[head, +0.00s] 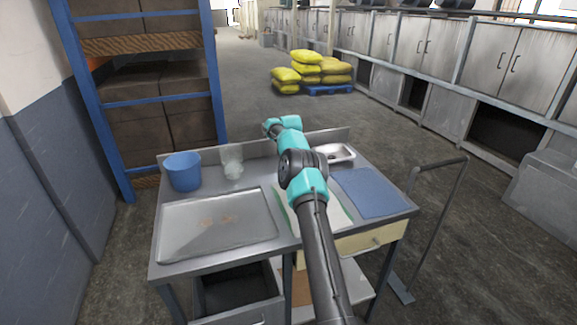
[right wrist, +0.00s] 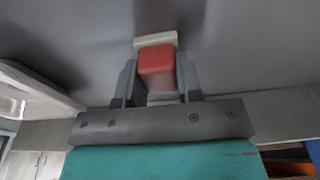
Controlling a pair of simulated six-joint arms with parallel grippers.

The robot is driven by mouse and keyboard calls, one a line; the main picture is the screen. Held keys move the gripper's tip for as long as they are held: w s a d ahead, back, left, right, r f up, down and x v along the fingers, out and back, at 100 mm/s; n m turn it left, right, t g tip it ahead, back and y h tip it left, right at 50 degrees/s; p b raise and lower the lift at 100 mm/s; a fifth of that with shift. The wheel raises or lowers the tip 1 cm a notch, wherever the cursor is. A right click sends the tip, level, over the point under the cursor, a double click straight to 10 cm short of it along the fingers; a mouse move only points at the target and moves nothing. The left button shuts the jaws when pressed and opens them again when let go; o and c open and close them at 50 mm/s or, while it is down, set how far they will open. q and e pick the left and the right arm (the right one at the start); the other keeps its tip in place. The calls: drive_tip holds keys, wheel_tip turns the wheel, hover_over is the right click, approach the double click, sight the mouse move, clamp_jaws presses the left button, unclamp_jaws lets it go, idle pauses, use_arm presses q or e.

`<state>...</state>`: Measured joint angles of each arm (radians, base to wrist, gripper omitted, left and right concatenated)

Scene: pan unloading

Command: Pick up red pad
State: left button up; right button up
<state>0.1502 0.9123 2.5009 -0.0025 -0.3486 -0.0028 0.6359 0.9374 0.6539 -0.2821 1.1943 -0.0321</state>
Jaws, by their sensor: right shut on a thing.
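The red pad (right wrist: 157,72) is between the fingers of my right gripper (right wrist: 158,78) in the right wrist view. The fingers are shut on its two sides. A pale flat piece (right wrist: 155,40) shows just past the pad; I cannot tell if the two are joined. In the head view my right arm reaches up over the middle of the metal table (head: 160,245), and the pad and fingers are hidden behind the arm. My left gripper is in neither view.
A wide shallow tray (head: 185,238) lies at the table's left. A blue bucket (head: 183,172) and a clear container (head: 232,165) stand behind it. A small metal pan (head: 340,154) is at the back right, a blue mat (head: 372,190) in front of it. A pale sheet (head: 334,214) lies under my arm.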

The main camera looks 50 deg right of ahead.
drive_tip(key=shift+c, duration=0.3)
drive_tip(key=shift+r, duration=1.7)
drive_tip(key=shift+s+a+r, duration=0.25)
drive_tip(key=shift+s+a, duration=1.4)
drive_tip(key=shift+a, duration=0.45)
drive_tip(key=shift+s+a+r, duration=0.2)
drive_tip(key=shift+s+a, duration=1.4)
drive_tip(key=shift+a, duration=0.55)
drive_tip(key=shift+s+a+r, duration=0.25)
drive_tip(key=shift+s+a, duration=1.4)
drive_tip(key=shift+a, duration=0.45)
